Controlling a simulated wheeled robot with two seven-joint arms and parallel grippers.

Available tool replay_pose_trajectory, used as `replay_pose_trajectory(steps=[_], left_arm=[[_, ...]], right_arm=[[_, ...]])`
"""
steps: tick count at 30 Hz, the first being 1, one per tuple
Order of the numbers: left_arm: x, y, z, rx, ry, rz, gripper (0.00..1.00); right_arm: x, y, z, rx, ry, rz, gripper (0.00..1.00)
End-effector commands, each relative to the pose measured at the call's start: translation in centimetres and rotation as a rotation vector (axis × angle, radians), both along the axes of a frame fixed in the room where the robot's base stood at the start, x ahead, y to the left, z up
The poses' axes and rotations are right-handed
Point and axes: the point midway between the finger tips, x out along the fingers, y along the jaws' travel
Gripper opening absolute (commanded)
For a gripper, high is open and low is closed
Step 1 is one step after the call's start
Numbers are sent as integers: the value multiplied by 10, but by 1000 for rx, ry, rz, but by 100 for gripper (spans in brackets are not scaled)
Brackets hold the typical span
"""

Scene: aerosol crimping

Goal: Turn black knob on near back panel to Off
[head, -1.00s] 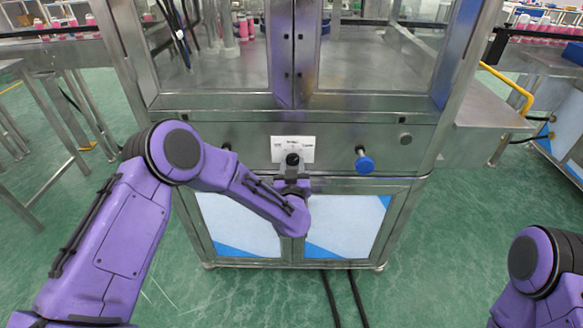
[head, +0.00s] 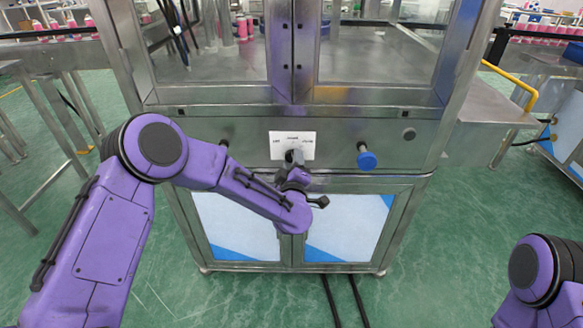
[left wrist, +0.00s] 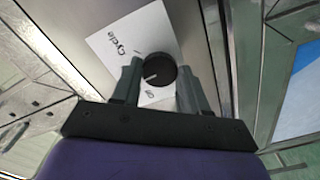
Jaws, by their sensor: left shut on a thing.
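The black knob (left wrist: 159,69) sits on a white label plate (head: 303,145) on the front of the steel machine. In the left wrist view its white pointer line points left and slightly down in the picture. The label reads "Cycle" at the upper left there, and a small partly hidden word shows just below the knob. My left gripper (left wrist: 160,82) is shut on the knob, one finger on each side. In the head view the gripper (head: 294,157) is tilted and hides most of the knob. My right gripper is out of view; only part of that arm shows at the lower right.
A round fitting (head: 409,134) is further right, and a dark knob (head: 223,143) is to the left, partly behind my arm. Cabinet doors (head: 346,222) are below.

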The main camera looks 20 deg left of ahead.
Motion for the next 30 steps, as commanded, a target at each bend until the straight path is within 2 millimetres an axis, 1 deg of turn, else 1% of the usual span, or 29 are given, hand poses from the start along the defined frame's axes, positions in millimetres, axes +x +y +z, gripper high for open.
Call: replay_pose_trajectory(steps=[1, 18, 24, 30], left_arm=[[0, 1, -3, -43, -12, 3, 13], [0, 1, -2, -539, -155, 2, 13], [0, 1, -1, -661, -191, 2, 13], [0, 0, 0, -738, -211, 2, 13]], right_arm=[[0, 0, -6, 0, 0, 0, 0], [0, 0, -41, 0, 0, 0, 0], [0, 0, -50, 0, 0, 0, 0], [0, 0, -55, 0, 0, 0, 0]])
